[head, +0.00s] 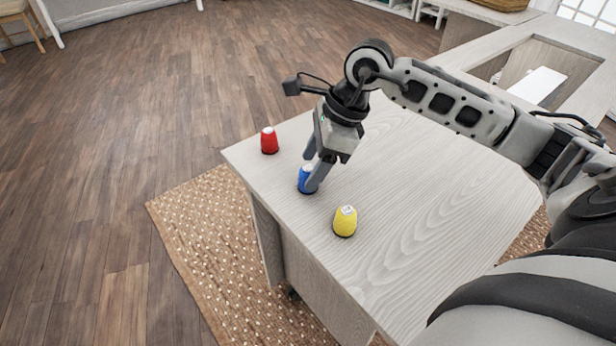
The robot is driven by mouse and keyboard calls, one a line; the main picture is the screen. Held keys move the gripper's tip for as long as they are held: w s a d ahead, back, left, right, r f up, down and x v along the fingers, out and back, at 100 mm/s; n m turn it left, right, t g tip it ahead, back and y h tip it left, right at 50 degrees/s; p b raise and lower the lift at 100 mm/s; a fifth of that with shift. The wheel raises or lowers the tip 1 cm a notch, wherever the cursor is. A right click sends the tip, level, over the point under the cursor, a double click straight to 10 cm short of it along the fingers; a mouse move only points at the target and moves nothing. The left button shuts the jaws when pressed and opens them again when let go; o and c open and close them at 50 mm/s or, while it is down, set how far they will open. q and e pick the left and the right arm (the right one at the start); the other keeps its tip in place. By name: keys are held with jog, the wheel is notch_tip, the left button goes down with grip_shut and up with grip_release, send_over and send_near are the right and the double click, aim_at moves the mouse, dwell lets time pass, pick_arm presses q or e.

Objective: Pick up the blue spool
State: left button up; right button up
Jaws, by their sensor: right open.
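The blue spool (303,184) stands upright on the pale wooden cabinet top (420,220), near its left edge. My right gripper (314,172) points down over the blue spool, with its fingers at the spool's level. One finger covers the right part of the spool. The gripper is open, and I cannot tell whether either finger touches the spool. My left gripper is not in the head view.
A red spool (269,141) stands behind the blue one, near the top's corner. A yellow spool (345,222) stands in front and to the right. The right part of the top is clear. A woven rug (205,235) lies below.

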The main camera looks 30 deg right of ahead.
aim_at(307, 174)
jog(key=shift+x, duration=1.55)
jog(key=c, duration=1)
jog(key=shift+c, duration=0.2)
jog(key=shift+r, duration=0.1)
